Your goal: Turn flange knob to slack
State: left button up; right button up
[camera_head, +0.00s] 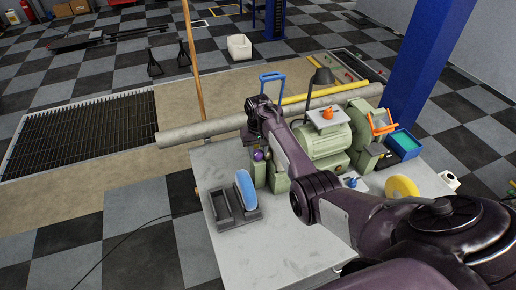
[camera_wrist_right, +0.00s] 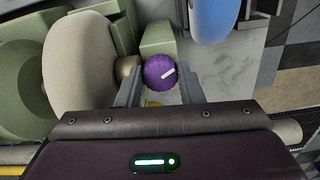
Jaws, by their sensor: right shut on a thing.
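A round purple knob (camera_wrist_right: 159,70) with a white pointer mark sits at the end of the green bench grinder, beside a pale wheel (camera_wrist_right: 78,62). The mark points right and slightly up in the wrist view. The knob also shows in the head view (camera_head: 258,155), small and below my right gripper. My right gripper (camera_wrist_right: 160,84) reaches down over the grinder's left end, with one finger on each side of the knob, shut on it. The green grinder (camera_head: 322,143) stands on the grey table. My left gripper is not in view.
On the table (camera_head: 270,262) are a dark tray (camera_head: 222,212), a blue rounded block (camera_head: 245,188), a yellow disc (camera_head: 402,187) and a blue bin (camera_head: 404,143). A long grey pipe (camera_head: 205,132) lies behind. The table's front left is clear.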

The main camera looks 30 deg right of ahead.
aim_at(258, 153)
jog(key=n, duration=0.2)
jog(key=shift+n, duration=0.4)
jog(key=n, duration=0.3)
jog(key=shift+d+n, duration=0.1)
jog(key=shift+n, duration=0.2)
jog(key=n, duration=0.5)
jog(key=shift+n, duration=0.3)
jog(key=o, duration=1)
jog(key=shift+w+r, duration=0.1)
jog(key=shift+r, duration=0.05)
notch_tip(258, 153, up, 8)
jog(key=shift+f+b, duration=0.2)
jog(key=shift+b, duration=0.15)
